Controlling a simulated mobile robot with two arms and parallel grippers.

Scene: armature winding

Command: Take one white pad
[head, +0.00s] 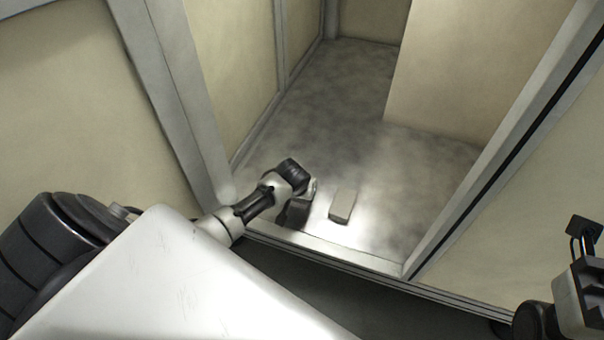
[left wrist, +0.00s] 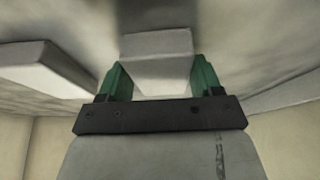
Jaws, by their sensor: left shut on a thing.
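My left gripper (head: 298,212) reaches into a metal-floored compartment at its front edge. In the left wrist view its green fingers (left wrist: 158,74) are shut on a pale pad (left wrist: 158,44), one finger on each side. Whether this pad still touches the floor I cannot tell. A second pale, block-shaped pad (head: 342,206) lies flat on the floor just right of the gripper, apart from it. It also shows at the left of the left wrist view (left wrist: 40,68). In the head view the gripper hides the held pad.
The compartment floor (head: 335,100) is bare behind the pads. Beige panels and metal posts (head: 180,90) close in the left side, and a large beige block (head: 450,75) stands at the back right. A metal sill (head: 330,252) runs along the front. Part of my right arm shows at the right edge.

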